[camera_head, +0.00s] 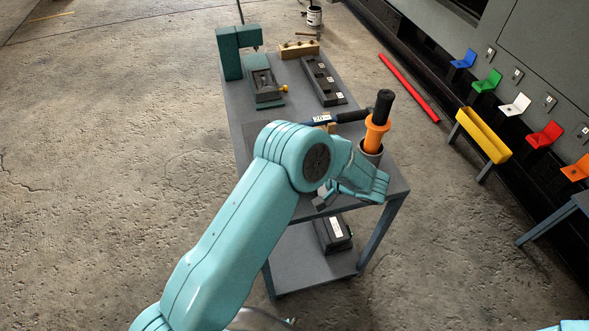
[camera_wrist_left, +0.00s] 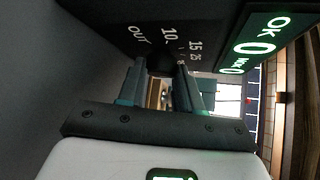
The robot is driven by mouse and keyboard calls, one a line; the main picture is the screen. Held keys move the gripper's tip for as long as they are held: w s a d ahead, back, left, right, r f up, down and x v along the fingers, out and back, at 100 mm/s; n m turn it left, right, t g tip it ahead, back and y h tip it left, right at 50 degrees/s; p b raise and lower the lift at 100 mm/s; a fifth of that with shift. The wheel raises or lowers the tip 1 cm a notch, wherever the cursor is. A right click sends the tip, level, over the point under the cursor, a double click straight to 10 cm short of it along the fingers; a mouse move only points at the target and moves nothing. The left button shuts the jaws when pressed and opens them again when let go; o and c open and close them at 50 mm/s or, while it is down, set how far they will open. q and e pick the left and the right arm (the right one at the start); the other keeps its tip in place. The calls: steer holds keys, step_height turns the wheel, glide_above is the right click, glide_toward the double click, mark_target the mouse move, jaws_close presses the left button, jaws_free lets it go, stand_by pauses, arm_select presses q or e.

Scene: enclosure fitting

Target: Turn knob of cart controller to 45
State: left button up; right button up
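The cart controller fills the top of the left wrist view as a dark box (camera_wrist_left: 110,18). Its face has white marks reading OUT, 10, 15 and 25, and a green-lit display (camera_wrist_left: 256,45) shows OK and a large 0. A dark round knob (camera_wrist_left: 160,65) sits between the two fingertips of my left gripper (camera_wrist_left: 160,72). Whether the fingers touch it is too dark to tell, and its pointer is hidden. In the head view my left gripper (camera_head: 323,202) is low at the cart's front edge. My right gripper is out of view.
The grey cart (camera_head: 245,105) carries a teal press (camera_head: 231,52), a dark slotted block (camera_head: 322,80) and a cup holding an orange-handled tool (camera_head: 375,135). A dark labelled box (camera_head: 336,245) shows at the lower shelf. Floor left of the cart is clear.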

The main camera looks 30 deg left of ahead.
arm_select(q)
steer(key=shift+r+m+g+h+b, duration=0.1)
steer(key=shift+m+g+h+b, duration=0.3)
steer(key=shift+h, duration=0.3)
steer(key=shift+a+r+m+g+h, duration=0.1)
steer(key=shift+r+m+g+h, duration=0.15)
steer(key=shift+m+h, duration=0.6)
steer(key=shift+w+a+r+m+g+h+p, duration=0.15)
steer(key=shift+m+g+h+p, duration=0.4)
steer(key=shift+h, duration=0.4)
steer(key=m+g+h+p, duration=0.1)
steer(key=g+h+p, duration=0.1)
steer(key=h, duration=0.1)
steer(key=shift+w+a+r+m, duration=0.1)
steer(key=shift+w+a+m, duration=0.05)
steer(key=shift+m, duration=0.25)
steer(key=shift+w+a+m+g+h, duration=0.1)
steer(key=shift+w+m+g+h, duration=0.05)
steer(key=shift+m+g+h, duration=0.75)
steer(key=shift+g+h, duration=0.1)
steer(key=shift+h, duration=0.1)
steer(key=shift+a, duration=0.1)
